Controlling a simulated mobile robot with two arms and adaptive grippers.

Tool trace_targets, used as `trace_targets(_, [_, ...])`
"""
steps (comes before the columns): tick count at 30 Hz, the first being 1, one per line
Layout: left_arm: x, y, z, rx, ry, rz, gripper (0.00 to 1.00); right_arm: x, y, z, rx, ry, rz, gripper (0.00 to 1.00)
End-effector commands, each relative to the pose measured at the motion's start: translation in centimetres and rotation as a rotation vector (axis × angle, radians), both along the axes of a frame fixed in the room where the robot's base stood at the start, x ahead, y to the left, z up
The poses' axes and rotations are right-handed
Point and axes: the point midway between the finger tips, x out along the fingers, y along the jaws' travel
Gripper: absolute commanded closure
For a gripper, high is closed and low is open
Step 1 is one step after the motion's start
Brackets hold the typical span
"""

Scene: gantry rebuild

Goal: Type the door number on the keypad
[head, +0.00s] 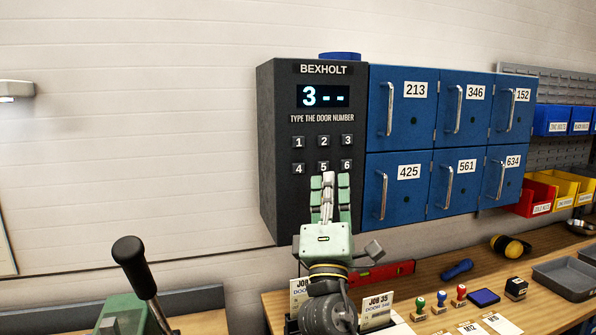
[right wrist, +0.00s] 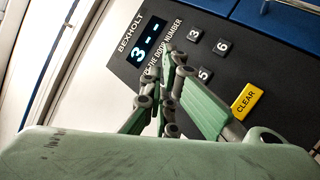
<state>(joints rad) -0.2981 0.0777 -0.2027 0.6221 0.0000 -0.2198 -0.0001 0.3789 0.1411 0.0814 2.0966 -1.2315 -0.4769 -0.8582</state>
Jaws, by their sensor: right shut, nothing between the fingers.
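The black keypad panel (head: 279,120), marked BEXHOLT, hangs on the wall. Its display (head: 323,96) reads "3 - -" and also shows in the right wrist view (right wrist: 149,42). Keys 1 to 6 show in the head view; my right gripper hides the lower rows. My right gripper (head: 329,180) is shut and empty, its fingertips in front of the panel just below key 5 (head: 323,167). I cannot tell whether they touch it. The right wrist view shows key 5 (right wrist: 205,75), key 6 (right wrist: 221,46) and a yellow CLEAR key (right wrist: 245,101) beside the fingers (right wrist: 172,62). My left gripper is out of view.
Blue lockers numbered 213 (head: 398,130), 346 (head: 463,124), 152, 425, 561 and 634 adjoin the panel. Job cards (head: 377,305) stand on the bench below, partly hidden. Stamps (head: 441,300), a red level (head: 388,272) and a grey tray (head: 568,278) lie there. A black-knobbed lever (head: 135,265) rises at left.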

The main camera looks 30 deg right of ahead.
Motion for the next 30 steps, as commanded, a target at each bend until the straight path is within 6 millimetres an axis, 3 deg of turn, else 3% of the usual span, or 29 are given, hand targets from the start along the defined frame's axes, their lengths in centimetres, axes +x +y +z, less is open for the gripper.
trace_targets(15, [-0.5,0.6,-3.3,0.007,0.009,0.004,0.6,6.5,-1.5,-0.2,-0.001,-0.001,0.0,1.0])
trace_targets(30, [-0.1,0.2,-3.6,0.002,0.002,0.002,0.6,7.4,-1.8,0.1,-0.001,-0.001,0.0,1.0])
